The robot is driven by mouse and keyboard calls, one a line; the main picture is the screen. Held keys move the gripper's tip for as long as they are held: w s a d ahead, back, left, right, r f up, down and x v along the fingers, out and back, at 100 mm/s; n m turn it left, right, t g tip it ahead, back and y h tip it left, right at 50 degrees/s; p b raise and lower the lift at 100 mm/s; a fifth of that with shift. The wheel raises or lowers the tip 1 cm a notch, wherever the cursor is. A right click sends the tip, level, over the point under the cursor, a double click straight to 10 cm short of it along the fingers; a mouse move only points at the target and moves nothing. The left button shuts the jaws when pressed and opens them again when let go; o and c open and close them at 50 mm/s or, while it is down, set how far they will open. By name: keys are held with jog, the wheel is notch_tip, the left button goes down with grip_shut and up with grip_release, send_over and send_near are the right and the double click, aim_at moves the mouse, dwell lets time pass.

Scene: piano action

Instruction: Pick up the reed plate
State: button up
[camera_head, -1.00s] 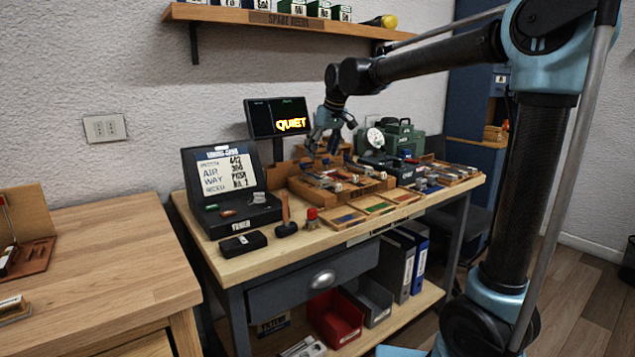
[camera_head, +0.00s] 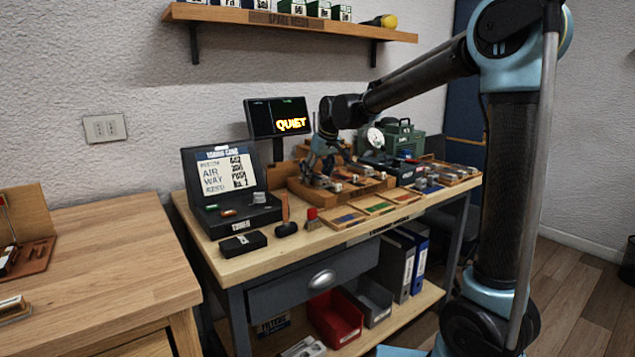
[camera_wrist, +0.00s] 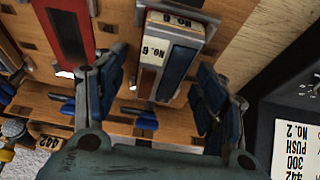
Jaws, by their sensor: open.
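My gripper (camera_head: 318,172) is low over the left part of the wooden rack (camera_head: 345,194) on the workbench. In the wrist view my gripper (camera_wrist: 160,72) is open, with one blue-padded finger on each side of a pale metal reed plate (camera_wrist: 170,42). This plate has "NO. 6" labels and a dark blue strip, and it sits in the wooden rack (camera_wrist: 37,107). I see a gap beside each finger; no contact shows. Which plate the task means cannot be told from the label alone. In the head view my gripper hides that part of the rack.
A red piece (camera_wrist: 68,35) sits left of the plate in the wrist view. The tuner case (camera_head: 232,190) stands open left of the rack. Coloured trays (camera_head: 378,206) lie in front, a green machine (camera_head: 400,138) behind right. A monitor (camera_head: 277,118) stands behind.

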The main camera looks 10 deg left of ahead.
jog(key=c, duration=1.2)
